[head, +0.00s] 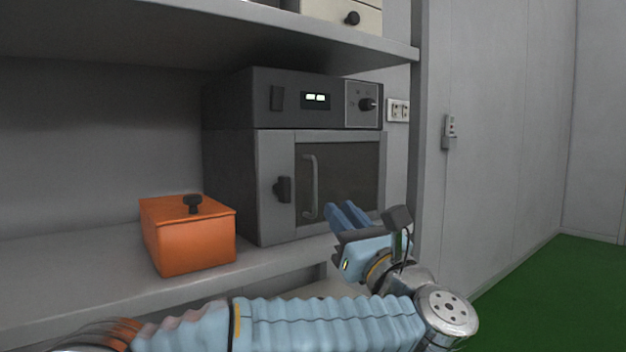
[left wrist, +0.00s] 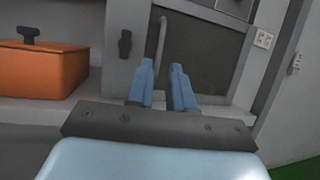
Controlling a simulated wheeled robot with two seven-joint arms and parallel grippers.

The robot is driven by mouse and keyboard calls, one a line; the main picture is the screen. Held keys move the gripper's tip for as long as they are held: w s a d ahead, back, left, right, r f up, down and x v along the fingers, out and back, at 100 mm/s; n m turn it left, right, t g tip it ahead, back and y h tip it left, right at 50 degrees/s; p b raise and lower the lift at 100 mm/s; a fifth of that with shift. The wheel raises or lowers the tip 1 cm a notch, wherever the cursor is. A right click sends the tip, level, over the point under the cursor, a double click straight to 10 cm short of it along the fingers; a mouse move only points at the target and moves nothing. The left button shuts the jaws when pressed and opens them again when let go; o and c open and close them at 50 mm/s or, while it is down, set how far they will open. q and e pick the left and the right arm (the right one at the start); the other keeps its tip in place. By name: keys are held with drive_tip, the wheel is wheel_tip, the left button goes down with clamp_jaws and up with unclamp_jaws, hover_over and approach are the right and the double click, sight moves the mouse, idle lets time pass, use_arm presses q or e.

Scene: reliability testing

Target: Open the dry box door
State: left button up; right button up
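The dry box (head: 262,185) is a dark grey cabinet with a control panel on top, standing on the shelf. Its door (head: 352,178) has a dark window and looks shut. A vertical light grey handle (head: 311,187) is on the door's left side, with a black latch knob (head: 283,189) on the frame to its left. The handle also shows in the left wrist view (left wrist: 161,42). My left gripper (head: 346,213) is in front of the door's lower part, right of and below the handle. Its blue fingers (left wrist: 163,84) are apart with nothing between them. My right gripper is not in view.
An orange box (head: 190,236) with a black knob sits on the shelf left of the dry box. An upper shelf (head: 200,40) hangs above. A wall socket (head: 398,110) and a grey upright post (head: 416,150) are to the right. Green floor (head: 540,300) is clear at the right.

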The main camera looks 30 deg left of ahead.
sight(316, 181)
use_arm(q)
drive_tip(key=p+x, duration=0.3)
drive_tip(key=x, duration=0.8)
drive_tip(key=shift+w+a, duration=0.15)
drive_tip(key=shift+a, duration=0.05)
clamp_jaws()
